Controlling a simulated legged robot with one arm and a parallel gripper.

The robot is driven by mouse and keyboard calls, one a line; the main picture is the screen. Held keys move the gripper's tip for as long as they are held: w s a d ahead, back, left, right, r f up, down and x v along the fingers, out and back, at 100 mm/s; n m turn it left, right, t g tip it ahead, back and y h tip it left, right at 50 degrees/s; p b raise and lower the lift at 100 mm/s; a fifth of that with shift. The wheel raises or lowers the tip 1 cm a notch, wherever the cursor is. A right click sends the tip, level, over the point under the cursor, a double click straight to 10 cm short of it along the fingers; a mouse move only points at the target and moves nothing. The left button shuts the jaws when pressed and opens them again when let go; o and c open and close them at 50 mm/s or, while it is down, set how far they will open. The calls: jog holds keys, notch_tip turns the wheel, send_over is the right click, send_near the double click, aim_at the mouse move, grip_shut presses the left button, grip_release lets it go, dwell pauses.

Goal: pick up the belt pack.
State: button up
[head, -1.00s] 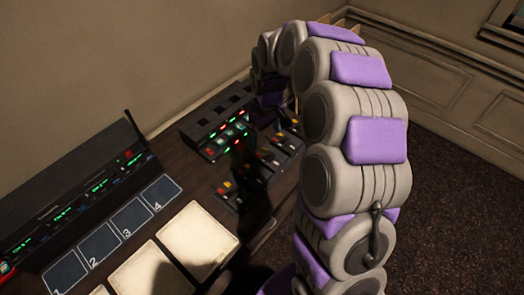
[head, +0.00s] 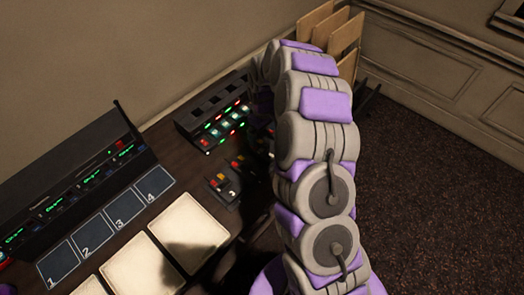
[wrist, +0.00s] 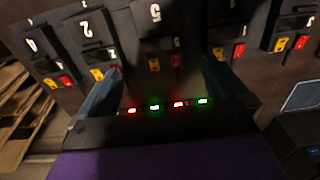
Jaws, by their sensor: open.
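Several dark belt packs with white numbers and red and yellow buttons lie on the desk in the wrist view. The pack marked 5 (wrist: 153,32) is at top middle, its lower end between my fingertips. My gripper (wrist: 162,70) is open, a finger on each side, with nothing held; contact cannot be told. In the head view one belt pack (head: 222,186) shows, while my arm hides most others and my gripper.
A dark rack (head: 215,122) with red and green lights stands behind the packs. Numbered pads (head: 124,206), pale panels (head: 190,232) and a dark console (head: 60,195) lie left. Wooden dividers (head: 345,40) stand at the back right. Dark floor (head: 440,210) is open on the right.

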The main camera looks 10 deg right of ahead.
aim_at(261, 147)
notch_tip(261, 147, down, 3)
jog(key=shift+r, duration=0.1)
jog(key=shift+a+f+b, duration=0.3)
jog(key=shift+a+f, duration=0.15)
jog(key=shift+a, duration=0.15)
jog(key=f, duration=0.2)
jog(key=f+b, duration=0.1)
jog(key=f, duration=0.1)
jog(key=shift+w+d+f, duration=0.1)
jog(key=shift+d+f, duration=0.1)
jog(key=shift+f, duration=0.05)
jog(key=shift+d+f, duration=0.1)
jog(key=shift+d, duration=0.3)
jog(key=shift+a, duration=0.6)
jog(key=c, duration=0.6)
jog(key=shift+d, duration=0.4)
jog(key=c, duration=0.6)
jog(key=shift+a, duration=0.15)
